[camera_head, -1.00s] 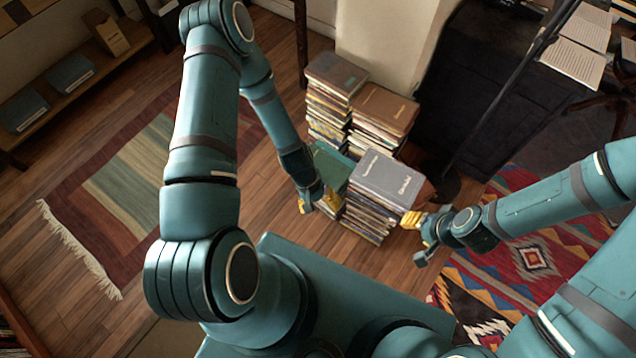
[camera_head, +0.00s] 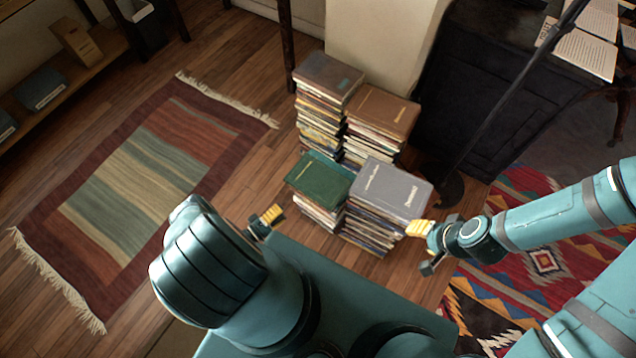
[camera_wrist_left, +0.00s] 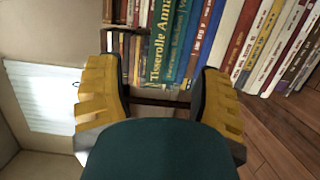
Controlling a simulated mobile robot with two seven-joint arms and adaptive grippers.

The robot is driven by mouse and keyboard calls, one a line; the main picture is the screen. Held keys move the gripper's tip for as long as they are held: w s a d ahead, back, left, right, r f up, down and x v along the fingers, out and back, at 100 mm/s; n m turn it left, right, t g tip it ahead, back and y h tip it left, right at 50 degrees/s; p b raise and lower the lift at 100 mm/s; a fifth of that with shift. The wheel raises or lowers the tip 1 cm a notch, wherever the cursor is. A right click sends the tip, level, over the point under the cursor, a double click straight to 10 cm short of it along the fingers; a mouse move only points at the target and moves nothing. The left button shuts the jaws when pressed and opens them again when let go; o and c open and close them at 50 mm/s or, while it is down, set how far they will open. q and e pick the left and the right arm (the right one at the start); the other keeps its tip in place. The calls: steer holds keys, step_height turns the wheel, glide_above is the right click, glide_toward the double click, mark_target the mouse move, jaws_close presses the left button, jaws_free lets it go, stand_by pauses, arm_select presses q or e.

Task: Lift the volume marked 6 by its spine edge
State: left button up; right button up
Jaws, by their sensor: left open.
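Books lie in several stacks on the wooden floor. I can read no 6 on any of them, so I cannot tell which is the marked volume. A green book (camera_head: 320,178) tops the front left stack and a grey book (camera_head: 390,188) tops the front right one. My left gripper (camera_head: 266,220) is open and empty, left of and apart from the front stacks. In the left wrist view, several spines, one a teal spine (camera_wrist_left: 166,45), show beyond its open fingers. My right gripper (camera_head: 425,246) is beside the grey-topped stack; its opening is unclear.
Behind stand a stack topped by a dark brown book (camera_head: 330,72) and one topped by a brown book (camera_head: 384,110), near a pale pillar (camera_head: 382,45). A striped rug (camera_head: 140,190) lies left, a patterned rug (camera_head: 540,255) right. Floor left of the stacks is clear.

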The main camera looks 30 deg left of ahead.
mark_target(305, 195)
arm_select(q)
steer(key=x, duration=0.7)
steer(key=shift+w+d, duration=0.2)
steer(key=shift+w, duration=0.15)
steer(key=shift+d+b+x, duration=0.15)
steer(key=shift+b+x, duration=0.1)
steer(key=shift+x, duration=1.05)
steer(key=shift+d+b+x, duration=0.1)
steer(key=shift+b+x, duration=0.15)
steer(key=shift+x, duration=1.05)
steer(key=shift+s, duration=0.1)
jaws_close()
